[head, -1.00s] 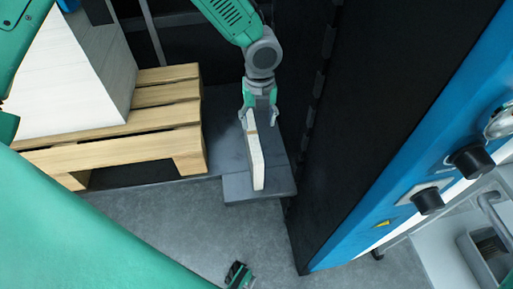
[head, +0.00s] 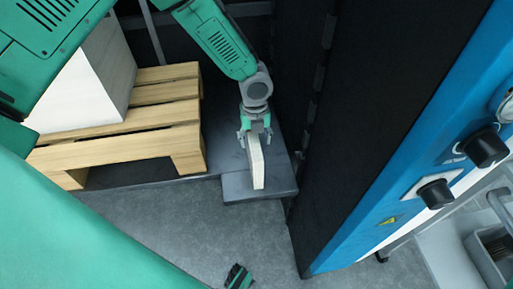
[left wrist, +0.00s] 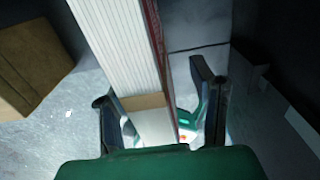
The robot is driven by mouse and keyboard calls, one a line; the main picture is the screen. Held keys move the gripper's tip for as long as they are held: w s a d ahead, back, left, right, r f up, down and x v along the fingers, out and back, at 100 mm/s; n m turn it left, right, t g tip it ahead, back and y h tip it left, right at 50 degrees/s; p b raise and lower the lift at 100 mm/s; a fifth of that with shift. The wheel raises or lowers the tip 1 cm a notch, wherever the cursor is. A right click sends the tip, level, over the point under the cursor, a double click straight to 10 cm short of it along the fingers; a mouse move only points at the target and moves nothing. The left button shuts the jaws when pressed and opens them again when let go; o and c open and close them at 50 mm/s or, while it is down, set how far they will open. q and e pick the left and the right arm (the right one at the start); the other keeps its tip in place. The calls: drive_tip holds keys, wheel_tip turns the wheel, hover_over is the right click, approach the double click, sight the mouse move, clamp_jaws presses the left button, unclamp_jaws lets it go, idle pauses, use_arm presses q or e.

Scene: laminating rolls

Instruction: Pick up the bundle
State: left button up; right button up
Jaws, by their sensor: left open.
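The bundle (head: 257,168) is a long, narrow, pale stack standing on a grey platform, with its near end towards me in the head view. In the left wrist view the bundle (left wrist: 115,45) shows white layered edges, a brown band around it and a dark red strip along its right side. My left gripper (head: 254,130) is at the far end of the bundle. In the left wrist view its fingers (left wrist: 160,115) are open on either side of the bundle, with a visible gap on the right. The fingers' lower ends are partly hidden. My right gripper does not clearly show.
A wooden pallet (head: 115,140) with a big white stack (head: 85,90) stands left of the grey platform (head: 240,188). A tall dark machine side (head: 380,110) with a blue panel (head: 400,180) and black knobs rises close on the right.

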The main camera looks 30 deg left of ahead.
use_arm(q)
drive_tip(key=shift+a+f, duration=0.2)
drive_tip(key=shift+a, duration=0.65)
drive_tip(key=c, duration=1)
drive_tip(key=shift+a, duration=0.15)
clamp_jaws()
drive_tip(key=shift+d+r, duration=0.15)
drive_tip(key=shift+d, duration=0.4)
drive_tip(key=r, duration=0.2)
drive_tip(key=r+p, duration=0.1)
drive_tip(key=shift+w+d+r, duration=0.1)
drive_tip(key=shift+d+r, duration=0.25)
drive_tip(key=r, duration=0.1)
drive_tip(key=a+r+p, duration=0.1)
drive_tip(key=r, duration=0.3)
drive_tip(key=shift+a+r, duration=0.1)
drive_tip(key=shift+a, duration=0.15)
drive_tip(key=shift+r, duration=0.3)
drive_tip(key=shift+d+r, duration=0.2)
drive_tip(key=shift+d, duration=0.05)
drive_tip(key=shift+d+r, duration=0.1)
drive_tip(key=shift+d, duration=0.3)
use_arm(e)
drive_tip(key=shift+a+r, duration=0.15)
drive_tip(key=shift+r, duration=0.55)
drive_tip(key=shift+a+r, duration=0.15)
drive_tip(key=shift+r, duration=0.5)
